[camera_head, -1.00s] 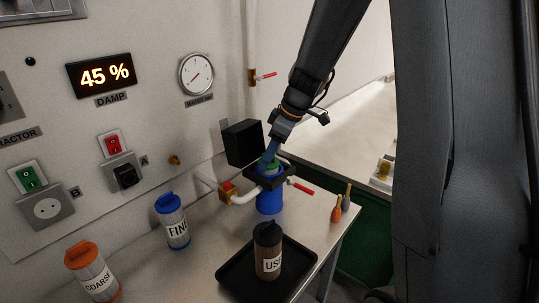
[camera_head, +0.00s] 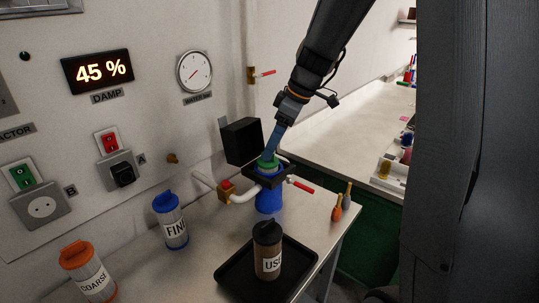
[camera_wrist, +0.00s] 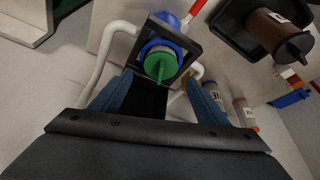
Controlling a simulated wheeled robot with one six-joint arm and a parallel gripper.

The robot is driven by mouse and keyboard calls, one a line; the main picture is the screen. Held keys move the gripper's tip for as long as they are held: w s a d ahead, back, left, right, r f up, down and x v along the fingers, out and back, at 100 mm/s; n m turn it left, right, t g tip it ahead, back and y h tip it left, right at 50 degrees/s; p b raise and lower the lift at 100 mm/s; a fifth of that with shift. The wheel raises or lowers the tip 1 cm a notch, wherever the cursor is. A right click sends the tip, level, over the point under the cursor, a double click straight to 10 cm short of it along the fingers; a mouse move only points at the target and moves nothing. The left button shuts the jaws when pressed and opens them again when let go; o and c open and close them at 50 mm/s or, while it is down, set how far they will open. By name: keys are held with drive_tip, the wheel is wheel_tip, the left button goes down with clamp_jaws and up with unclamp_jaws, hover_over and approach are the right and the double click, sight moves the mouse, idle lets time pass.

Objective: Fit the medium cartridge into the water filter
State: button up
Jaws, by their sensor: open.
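The water filter has a blue bowl (camera_head: 269,201) under a black square head, with white pipes on both sides. The green-capped medium cartridge (camera_head: 268,163) stands in the head's opening. In the wrist view its green cap (camera_wrist: 160,63) sits inside a blue ring in the black frame. Its lower part is hidden, so I cannot tell how deep it sits. My gripper (camera_head: 273,153) is just above the cap. In the wrist view the open fingers (camera_wrist: 158,92) are spread to either side, below the cap in the picture, and hold nothing.
A black box (camera_head: 241,142) stands behind the filter. A brown used cartridge (camera_head: 267,251) stands on a black tray (camera_head: 229,276) in front. The blue fine (camera_head: 170,222) and orange coarse (camera_head: 88,270) cartridges stand left. A red-handled valve (camera_head: 302,185) sticks out right.

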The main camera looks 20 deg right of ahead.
drive_tip(key=b+v, duration=0.1)
drive_tip(key=v, duration=0.6)
drive_tip(key=shift+r+b, duration=0.3)
drive_tip(key=shift+b, duration=0.05)
drive_tip(key=shift+s+d, duration=0.1)
drive_tip(key=shift+d, duration=0.05)
drive_tip(key=shift+s, duration=0.1)
